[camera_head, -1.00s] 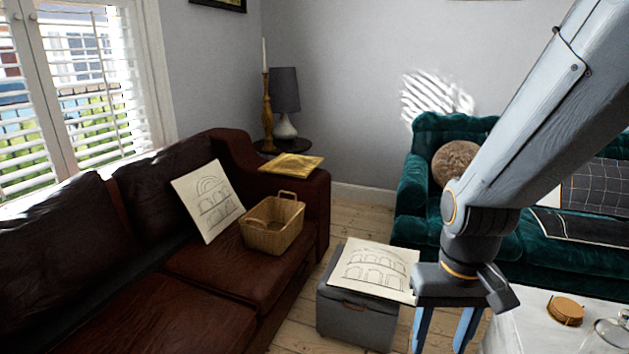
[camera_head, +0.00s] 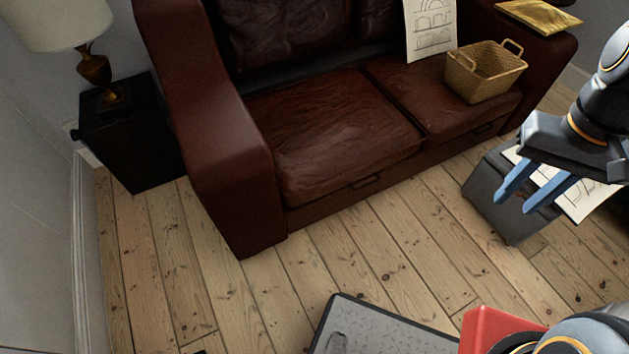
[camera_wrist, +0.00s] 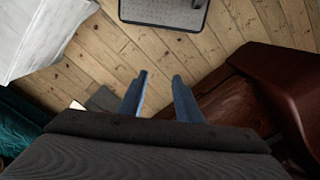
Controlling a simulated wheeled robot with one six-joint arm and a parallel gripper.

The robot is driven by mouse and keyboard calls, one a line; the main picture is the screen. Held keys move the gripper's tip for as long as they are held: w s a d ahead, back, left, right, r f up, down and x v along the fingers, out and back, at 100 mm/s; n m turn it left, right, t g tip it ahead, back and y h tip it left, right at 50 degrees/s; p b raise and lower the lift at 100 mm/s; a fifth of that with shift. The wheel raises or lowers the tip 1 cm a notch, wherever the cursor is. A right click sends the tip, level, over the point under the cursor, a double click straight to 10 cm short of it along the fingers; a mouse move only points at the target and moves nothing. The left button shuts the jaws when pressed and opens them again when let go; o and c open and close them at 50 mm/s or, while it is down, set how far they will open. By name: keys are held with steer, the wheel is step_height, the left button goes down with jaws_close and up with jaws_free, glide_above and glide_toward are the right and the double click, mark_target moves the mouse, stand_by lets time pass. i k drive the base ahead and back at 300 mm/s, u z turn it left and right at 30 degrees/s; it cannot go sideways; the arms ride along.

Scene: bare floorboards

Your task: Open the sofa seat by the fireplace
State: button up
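The dark brown leather sofa (camera_head: 215,150) stands across the top of the head view. Its left seat (camera_head: 340,135) is bare and lies flat, with a small handle (camera_head: 367,181) on the front below it. Its right seat (camera_head: 430,95) also lies flat, with a wicker basket on it and another handle (camera_head: 485,128) below. Part of the sofa shows at the right of the wrist view (camera_wrist: 235,100). My gripper (camera_head: 520,199) is open and empty, in front of the sofa's right end and apart from it. Its two blue fingers also show in the wrist view (camera_wrist: 159,78). No fireplace is in view.
The wicker basket (camera_head: 480,80) stands near a drawing (camera_head: 430,30) leaning on the backrest. A grey box (camera_head: 500,210) with a paper (camera_head: 570,190) on top stands by my gripper. A black side table (camera_head: 135,140) holds a lamp. Floorboards before the left seat are clear.

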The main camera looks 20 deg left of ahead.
mark_target(325, 132)
steer(key=u, duration=0.85)
steer(key=k, duration=0.3)
steer(key=z, duration=0.95)
steer(key=i, duration=0.8)
steer(key=u, duration=0.15)
